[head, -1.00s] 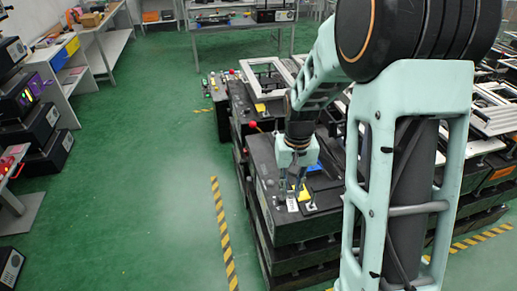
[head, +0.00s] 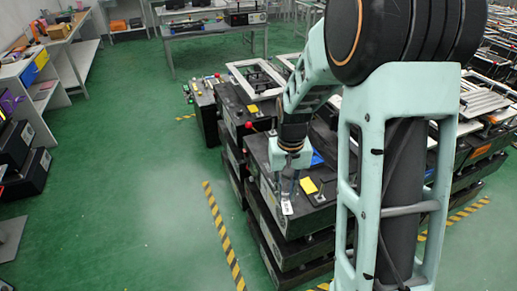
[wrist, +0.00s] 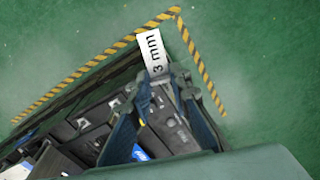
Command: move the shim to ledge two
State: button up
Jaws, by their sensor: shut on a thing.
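My gripper (head: 288,192) is shut on the shim (head: 287,208), a small white plate, at the left edge of a black fixture (head: 300,225). In the wrist view the shim (wrist: 152,50) reads "3 mm" and sticks out beyond the fingertips (wrist: 160,76), over green floor. The fixture's dark top lies below the fingers there. I cannot tell which surface is ledge two; no ledge label is readable.
A yellow square (head: 308,185) and a blue piece (head: 317,158) lie on the fixture top. More black fixtures with metal frames (head: 258,78) stand behind. Striped tape (head: 224,238) marks the floor to the left, where the green floor (head: 120,200) is open.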

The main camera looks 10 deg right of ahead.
aim_at(260, 146)
jog(key=j+z, duration=0.1)
jog(key=j, duration=0.2)
jog(key=k+j+z, duration=0.1)
jog(key=j, duration=0.2)
jog(key=j+z, duration=0.2)
jog(key=j, duration=0.45)
jog(key=i+j+z, duration=0.15)
jog(key=j, duration=0.15)
jog(key=j+z, duration=0.1)
jog(key=j, duration=0.2)
jog(key=i+j+z, duration=0.3)
jog(key=i+j, duration=0.15)
jog(key=j, duration=0.2)
jog(key=i+j+z, duration=0.15)
jog(key=j, duration=0.25)
jog(key=i+j+z, duration=0.15)
jog(key=i+j, duration=0.15)
jog(key=i+j+z, duration=0.15)
jog(key=j, duration=0.35)
jog(key=i+j+z, duration=0.3)
jog(key=i+z, duration=0.2)
jog(key=i, duration=0.3)
